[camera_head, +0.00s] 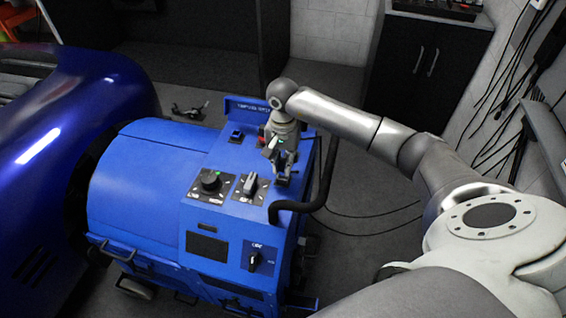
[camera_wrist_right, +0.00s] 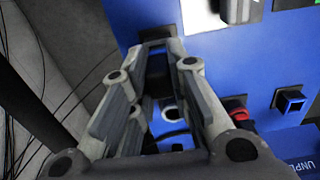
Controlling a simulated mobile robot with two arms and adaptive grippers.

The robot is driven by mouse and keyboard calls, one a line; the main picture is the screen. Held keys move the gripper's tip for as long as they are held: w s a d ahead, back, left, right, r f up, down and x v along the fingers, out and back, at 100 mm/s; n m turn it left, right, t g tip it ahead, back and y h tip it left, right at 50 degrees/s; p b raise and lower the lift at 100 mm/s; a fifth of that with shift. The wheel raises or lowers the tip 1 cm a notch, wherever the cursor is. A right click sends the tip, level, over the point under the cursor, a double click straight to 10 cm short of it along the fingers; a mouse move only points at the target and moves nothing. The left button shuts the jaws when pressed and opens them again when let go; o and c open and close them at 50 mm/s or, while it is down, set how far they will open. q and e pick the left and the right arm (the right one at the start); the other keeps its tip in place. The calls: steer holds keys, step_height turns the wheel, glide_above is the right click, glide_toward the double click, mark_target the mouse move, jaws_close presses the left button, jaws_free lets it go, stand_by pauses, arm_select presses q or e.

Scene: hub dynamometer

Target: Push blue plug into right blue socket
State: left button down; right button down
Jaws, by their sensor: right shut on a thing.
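My right gripper (camera_head: 284,168) is above the right edge of the blue dynamometer cabinet (camera_head: 150,160), pointing down at its top panel. In the right wrist view, the gripper (camera_wrist_right: 160,62) is shut on a dark block, which I take to be the blue plug (camera_wrist_right: 157,66). The fingers hide most of it, and its blue colour is hard to make out. Whether it touches a socket cannot be told. A blue square socket (camera_head: 236,134) shows on the panel in the head view. My left gripper is out of view.
A red connector (camera_wrist_right: 239,111) is close to the right finger in the wrist view. Knobs (camera_head: 210,180) and a lever switch (camera_head: 250,182) stand on the panel. A thick black hose (camera_head: 328,172) loops beside the cabinet. A blue car (camera_head: 75,105) is at the left.

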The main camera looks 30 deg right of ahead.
steer(key=shift+r+p, duration=0.6)
steer(key=shift+r, duration=0.85)
